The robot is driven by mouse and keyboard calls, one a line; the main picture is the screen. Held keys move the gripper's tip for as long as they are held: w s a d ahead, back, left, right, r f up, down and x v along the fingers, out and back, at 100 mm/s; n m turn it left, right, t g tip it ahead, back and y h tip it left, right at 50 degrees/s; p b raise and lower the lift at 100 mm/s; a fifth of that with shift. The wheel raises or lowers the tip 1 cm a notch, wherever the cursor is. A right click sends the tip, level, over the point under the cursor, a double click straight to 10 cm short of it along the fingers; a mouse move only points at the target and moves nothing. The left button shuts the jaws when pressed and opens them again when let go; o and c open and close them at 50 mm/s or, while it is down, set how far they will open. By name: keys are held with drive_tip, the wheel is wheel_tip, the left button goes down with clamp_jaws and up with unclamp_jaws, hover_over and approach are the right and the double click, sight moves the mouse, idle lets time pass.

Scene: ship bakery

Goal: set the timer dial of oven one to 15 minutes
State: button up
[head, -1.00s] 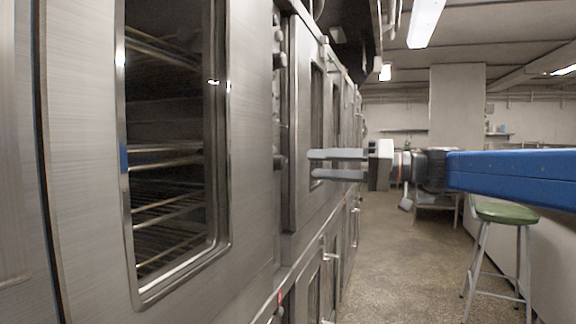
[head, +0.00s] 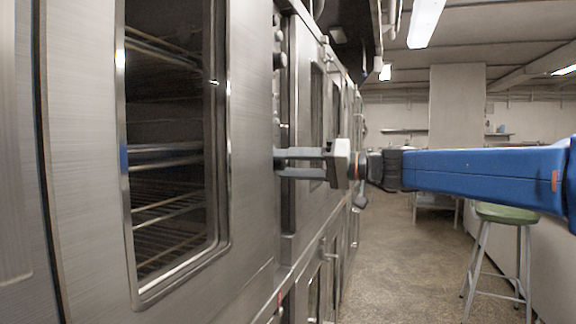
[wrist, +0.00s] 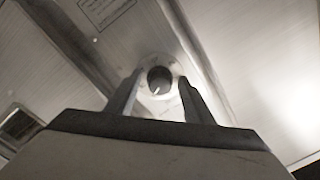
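The timer dial (wrist: 160,80) is a dark round knob with a white pointer mark on a pale round plate. In the wrist view it sits between the tips of my two fingers. The pointer leans toward the lower left; I cannot read the scale. My gripper (head: 278,161) is open, its fingers pointing left at the narrow control panel beside the big oven door (head: 255,190). My gripper also shows in the wrist view (wrist: 159,84), one finger on each side of the dial. I cannot tell whether they touch it.
More dark knobs (head: 279,61) sit higher on the same panel. A printed label plate (wrist: 105,10) is near the dial. Further ovens (head: 316,110) line the left wall. A green-topped stool (head: 505,213) stands at right; the aisle floor (head: 395,265) is clear.

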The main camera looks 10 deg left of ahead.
drive_tip(key=c, duration=1)
drive_tip(key=shift+o, duration=0.2)
drive_tip(key=shift+m, duration=0.6)
drive_tip(key=o, duration=1)
drive_tip(key=d, duration=0.5)
drive_tip(key=s+d, duration=0.1)
drive_tip(key=d, duration=1.1)
drive_tip(key=shift+s+d, duration=0.15)
drive_tip(key=shift+s, duration=0.15)
drive_tip(key=shift+f, duration=0.15)
